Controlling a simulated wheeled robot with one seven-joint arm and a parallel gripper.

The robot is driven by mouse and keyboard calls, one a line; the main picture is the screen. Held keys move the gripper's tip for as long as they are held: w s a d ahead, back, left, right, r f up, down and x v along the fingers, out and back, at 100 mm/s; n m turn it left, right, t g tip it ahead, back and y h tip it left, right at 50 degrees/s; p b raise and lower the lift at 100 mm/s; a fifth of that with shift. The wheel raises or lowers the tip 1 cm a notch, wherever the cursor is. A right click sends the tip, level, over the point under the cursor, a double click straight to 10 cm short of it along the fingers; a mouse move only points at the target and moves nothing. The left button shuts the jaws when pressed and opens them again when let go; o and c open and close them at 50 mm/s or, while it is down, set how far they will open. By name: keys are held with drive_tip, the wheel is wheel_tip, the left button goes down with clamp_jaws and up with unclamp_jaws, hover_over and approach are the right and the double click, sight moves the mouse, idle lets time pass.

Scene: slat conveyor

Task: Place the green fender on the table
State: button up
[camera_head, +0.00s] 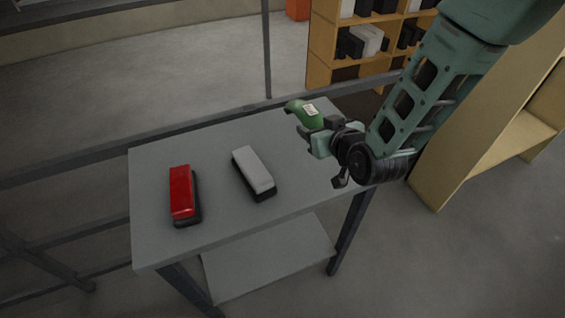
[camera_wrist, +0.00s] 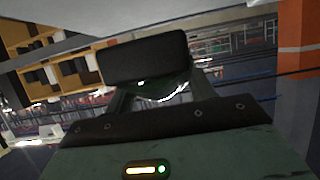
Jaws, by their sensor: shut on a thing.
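The green fender (camera_head: 304,114) is held in my gripper (camera_head: 318,138), above the right part of the grey table (camera_head: 222,207) in the head view. It appears raised off the tabletop, though the exact height is hard to tell. In the wrist view a dark block-shaped face (camera_wrist: 143,59), likely the fender's underside, sits at my gripper's end, with a little green below it. My fingers are partly hidden by the fender and the wrist.
A red fender (camera_head: 182,192) and a white fender (camera_head: 253,170) lie on the table's left and middle, with dark bases. A wooden shelf (camera_head: 321,48) with black and white items stands behind. A rail runs along the table's far side. The tabletop's right part looks clear.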

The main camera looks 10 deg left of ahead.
sight(313, 164)
drive_tip(key=shift+f+p, duration=0.7)
drive_tip(key=shift+f, duration=3.6)
drive_tip(key=shift+f, duration=0.15)
drive_tip(key=o, duration=1.2)
drive_tip(key=shift+d, duration=0.1)
